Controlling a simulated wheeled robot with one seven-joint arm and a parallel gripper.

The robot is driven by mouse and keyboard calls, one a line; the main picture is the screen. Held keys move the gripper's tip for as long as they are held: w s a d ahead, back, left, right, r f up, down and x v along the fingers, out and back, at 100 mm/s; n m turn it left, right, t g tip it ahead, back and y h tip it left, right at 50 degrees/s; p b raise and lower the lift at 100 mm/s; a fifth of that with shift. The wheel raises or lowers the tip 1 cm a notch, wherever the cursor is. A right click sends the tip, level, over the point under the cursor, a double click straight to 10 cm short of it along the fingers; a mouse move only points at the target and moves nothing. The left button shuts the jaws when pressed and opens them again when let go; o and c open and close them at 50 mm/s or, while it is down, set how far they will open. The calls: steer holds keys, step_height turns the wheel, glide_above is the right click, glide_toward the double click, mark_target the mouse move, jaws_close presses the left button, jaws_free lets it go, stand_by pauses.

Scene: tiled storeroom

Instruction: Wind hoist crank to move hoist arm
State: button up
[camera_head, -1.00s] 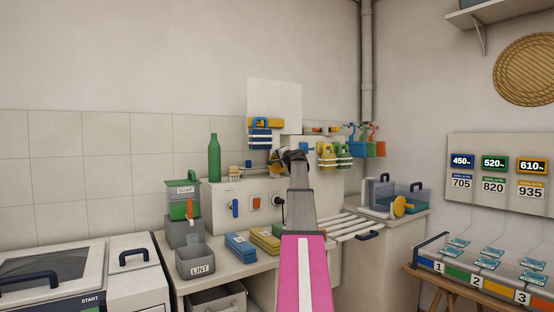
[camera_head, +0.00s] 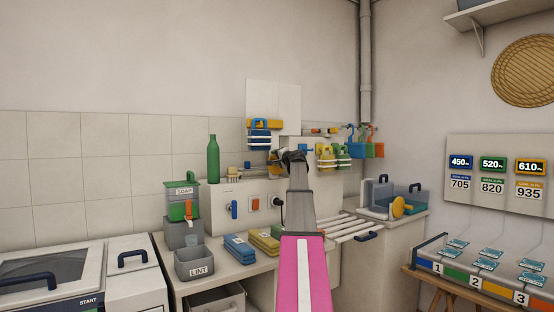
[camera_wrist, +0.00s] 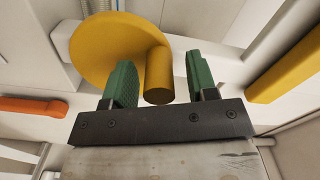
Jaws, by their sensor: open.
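A yellow crank disc (camera_wrist: 105,50) with a round peg handle (camera_wrist: 158,75) fills the upper middle of the wrist view. My gripper (camera_wrist: 161,82) is open, with a green fingertip on each side of the peg. A gap shows on both sides, so neither finger appears to touch it. In the head view my gripper (camera_head: 287,157) is at the back wall panel and mostly hides the crank. I cannot clearly make out which part is the hoist arm; a yellow bar (camera_wrist: 290,68) lies to the right in the wrist view.
An orange bar (camera_wrist: 32,107) lies left in the wrist view. Blue and yellow hanging carriers (camera_head: 259,138) are above left of my gripper; coloured buckets (camera_head: 366,149) hang to the right. A green bottle (camera_head: 213,160), soap dispenser (camera_head: 184,205) and lint bin (camera_head: 195,264) stand left.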

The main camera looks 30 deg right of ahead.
steer(key=s, duration=1)
steer(key=shift+s+d, duration=0.35)
steer(key=shift+d, duration=0.05)
